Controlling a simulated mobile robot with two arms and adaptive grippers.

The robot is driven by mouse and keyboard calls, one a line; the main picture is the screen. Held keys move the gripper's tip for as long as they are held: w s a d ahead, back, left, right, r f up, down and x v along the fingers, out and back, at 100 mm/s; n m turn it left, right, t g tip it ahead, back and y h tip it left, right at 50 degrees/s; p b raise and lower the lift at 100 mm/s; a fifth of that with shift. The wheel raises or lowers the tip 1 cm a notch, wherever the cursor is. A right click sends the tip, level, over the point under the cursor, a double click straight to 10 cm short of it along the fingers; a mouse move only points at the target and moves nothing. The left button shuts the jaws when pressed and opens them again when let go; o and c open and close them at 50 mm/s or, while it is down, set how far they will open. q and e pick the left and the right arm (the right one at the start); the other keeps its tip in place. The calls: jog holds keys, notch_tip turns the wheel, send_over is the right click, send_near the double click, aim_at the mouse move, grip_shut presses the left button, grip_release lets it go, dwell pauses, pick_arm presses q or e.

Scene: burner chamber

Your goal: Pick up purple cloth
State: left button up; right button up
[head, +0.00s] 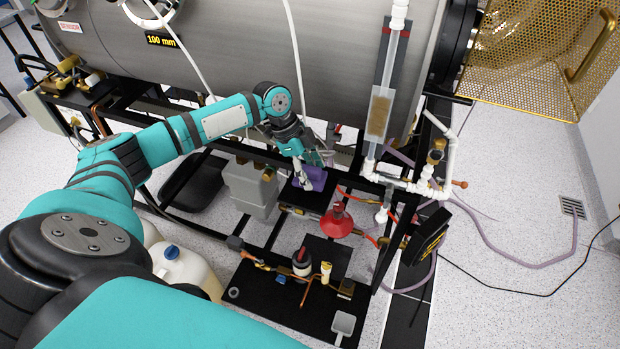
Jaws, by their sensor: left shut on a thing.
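The purple cloth (315,178) is small and lies over a dark flat surface below the big steel cylinder, in the middle of the head view. My left gripper (303,178) reaches down from the upper left with its fingertips at the cloth's left edge. It is shut on the cloth. The gripper covers part of the cloth, and whether the cloth is lifted off the surface is hard to tell. My right gripper is not in view.
A red round-bottomed piece (338,222) stands close to the cloth's lower right. A clear vertical tube (380,115) with white pipes rises on the right. The steel cylinder (230,50) hangs above. Black frame bars surround the spot. A grey box (250,188) is left.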

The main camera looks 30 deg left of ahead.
pick_arm(q)
jog(key=s+a+r+b, duration=0.1)
jog(key=s+a, duration=0.1)
jog(key=s, duration=0.5)
jog(key=s+a+r+b, duration=0.1)
jog(key=s+a+b, duration=0.1)
jog(key=s, duration=0.6)
jog(key=shift+s+a, duration=0.2)
jog(key=shift+a, duration=0.05)
